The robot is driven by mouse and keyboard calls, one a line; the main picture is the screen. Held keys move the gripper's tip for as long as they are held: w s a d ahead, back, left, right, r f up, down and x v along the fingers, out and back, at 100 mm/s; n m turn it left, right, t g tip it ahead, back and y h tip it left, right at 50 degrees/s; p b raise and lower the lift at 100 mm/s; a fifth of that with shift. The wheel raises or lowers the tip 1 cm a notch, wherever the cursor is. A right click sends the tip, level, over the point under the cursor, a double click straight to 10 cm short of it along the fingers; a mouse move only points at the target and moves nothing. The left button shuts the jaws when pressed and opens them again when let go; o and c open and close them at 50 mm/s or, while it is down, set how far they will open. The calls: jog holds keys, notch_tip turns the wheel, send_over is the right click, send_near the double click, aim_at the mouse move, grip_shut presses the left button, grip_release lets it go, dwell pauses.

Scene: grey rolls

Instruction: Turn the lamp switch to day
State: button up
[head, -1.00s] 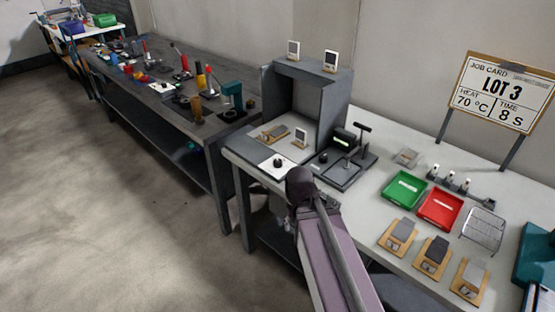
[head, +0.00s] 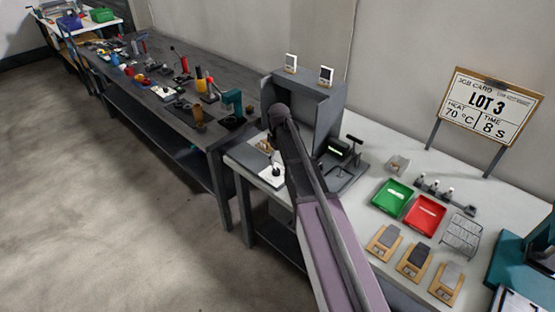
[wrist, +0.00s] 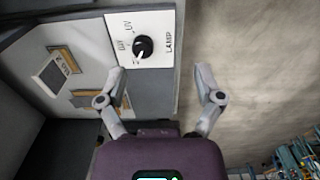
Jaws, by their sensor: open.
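The lamp switch is a black round knob (wrist: 143,47) on a white plate (wrist: 165,20) marked LAMP, with UV and what looks like DAY beside the knob. A pale mark on the knob seems to face the lower-left side in the wrist view; I cannot tell the exact setting. The plate also shows in the head view (head: 268,180), at the front edge of the grey booth, partly behind my arm. My gripper (wrist: 160,75) is open and empty. Its fingertips are spread below the knob in the wrist view, apart from it. In the head view my arm hides the gripper.
The grey booth (head: 264,92) stands behind the switch, with framed cards (wrist: 50,75) inside. A black press-like device (head: 345,155) stands to its right. Green (head: 391,195) and red (head: 425,214) trays lie further right. Floor is open to the left.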

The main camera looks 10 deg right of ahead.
notch_tip(320, 180, up, 3)
jog(key=n+p, duration=0.2)
send_over(276, 170)
jog(key=shift+w, duration=0.1)
jog(key=shift+f+b, duration=0.25)
jog(key=shift+b, duration=0.1)
notch_tip(276, 170, down, 13)
jog(key=b, duration=1.3)
jog(key=shift+f, duration=0.15)
